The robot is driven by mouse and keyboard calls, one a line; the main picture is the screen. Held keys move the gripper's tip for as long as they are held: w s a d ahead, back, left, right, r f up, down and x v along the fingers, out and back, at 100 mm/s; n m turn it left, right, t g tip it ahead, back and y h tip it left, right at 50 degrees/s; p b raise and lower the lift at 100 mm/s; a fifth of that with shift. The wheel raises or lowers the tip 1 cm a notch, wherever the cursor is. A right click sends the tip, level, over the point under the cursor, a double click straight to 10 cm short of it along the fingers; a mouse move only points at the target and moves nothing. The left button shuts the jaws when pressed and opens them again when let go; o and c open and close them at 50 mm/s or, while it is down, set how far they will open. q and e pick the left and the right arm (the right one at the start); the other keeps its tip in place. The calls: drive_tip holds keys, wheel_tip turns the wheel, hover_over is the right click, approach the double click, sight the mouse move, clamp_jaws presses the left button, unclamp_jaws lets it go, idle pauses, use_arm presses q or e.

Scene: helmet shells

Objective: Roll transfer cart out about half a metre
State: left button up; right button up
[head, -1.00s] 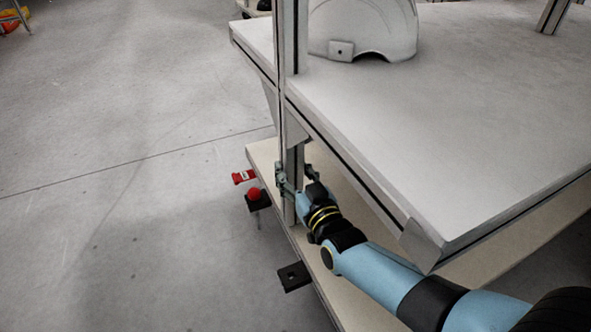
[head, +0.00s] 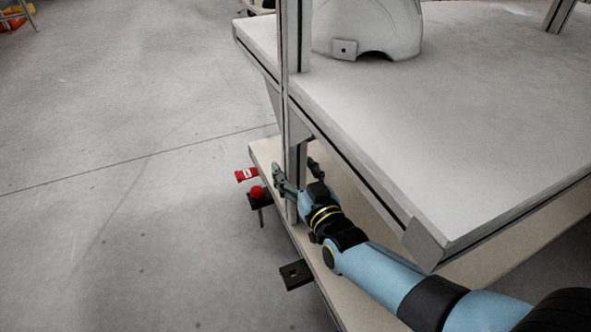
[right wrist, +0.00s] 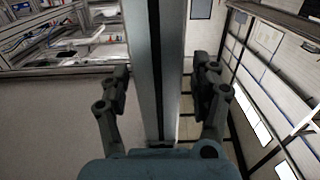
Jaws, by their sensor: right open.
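The transfer cart has a grey-white top deck (head: 480,130) with a dark-edged rim, a pale lower shelf (head: 262,150) and an upright metal post (head: 291,100) at its near left side. My right gripper (head: 296,168) is low at this post, between the two decks. Its fingers are spread, one on each side of the post. In the right wrist view the post (right wrist: 160,60) runs between the open fingers of my right gripper (right wrist: 165,78), with gaps showing at both sides. My left gripper is not in view.
A white helmet shell (head: 380,25) sits on the top deck. A red tab (head: 246,175), a red knob (head: 257,192) and a black bracket (head: 295,275) stick out from the shelf's left edge. The grey floor (head: 120,150) left of the cart is clear.

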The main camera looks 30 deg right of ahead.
drive_tip(key=shift+s, duration=0.2)
drive_tip(key=s, duration=1.1)
drive_tip(key=shift+s+a, duration=0.25)
drive_tip(key=shift+a, duration=0.1)
